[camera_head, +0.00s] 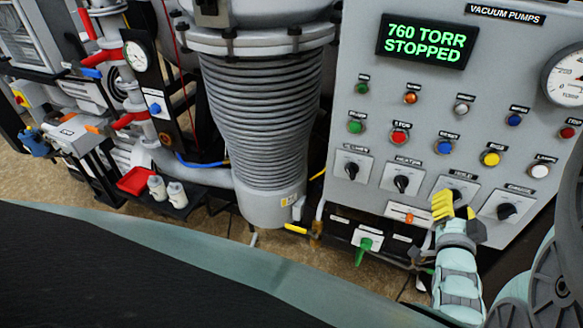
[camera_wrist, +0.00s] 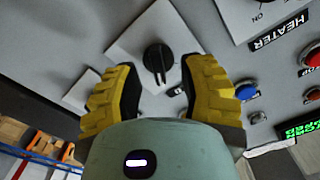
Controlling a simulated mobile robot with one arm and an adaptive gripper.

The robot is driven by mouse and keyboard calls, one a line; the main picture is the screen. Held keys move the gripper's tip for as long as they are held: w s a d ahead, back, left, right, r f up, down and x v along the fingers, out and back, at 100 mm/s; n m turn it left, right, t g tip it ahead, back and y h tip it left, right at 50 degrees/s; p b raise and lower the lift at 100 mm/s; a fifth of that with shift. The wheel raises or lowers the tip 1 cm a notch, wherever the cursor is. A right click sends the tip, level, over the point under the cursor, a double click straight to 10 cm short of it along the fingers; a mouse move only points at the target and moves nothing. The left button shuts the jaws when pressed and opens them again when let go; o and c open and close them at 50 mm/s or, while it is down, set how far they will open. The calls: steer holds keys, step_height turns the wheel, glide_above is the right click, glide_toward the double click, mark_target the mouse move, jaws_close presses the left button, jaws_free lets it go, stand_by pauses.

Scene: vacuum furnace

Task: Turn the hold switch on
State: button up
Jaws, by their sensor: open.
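My gripper (camera_head: 457,212) is at the lower right of the grey control panel (camera_head: 345,95), in front of the third switch in the row of rotary switches. It is open, with its yellow fingers apart. In the wrist view, a black rotary knob (camera_wrist: 158,57) on a pale square plate (camera_wrist: 129,48) shows between and just beyond the fingertips (camera_wrist: 160,78). I cannot tell whether the fingers touch it. Its label is not readable there, so I cannot confirm it is the hold switch. In the head view my gripper partly covers this third switch (camera_head: 459,193).
Other rotary switches (camera_head: 351,169) stand left and right in the same row. Coloured push buttons (camera_head: 399,136) and a display (camera_head: 427,42) reading "760 TORR STOPPED" are above. A green-handled switch (camera_head: 364,248) is below. A ribbed grey column (camera_head: 263,110) stands left of the panel.

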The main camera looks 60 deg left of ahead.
steer(key=v, duration=0.5)
steer(key=shift+s+d+f, duration=0.1)
steer(key=shift+s+d, duration=0.15)
steer(key=shift+s, duration=0.05)
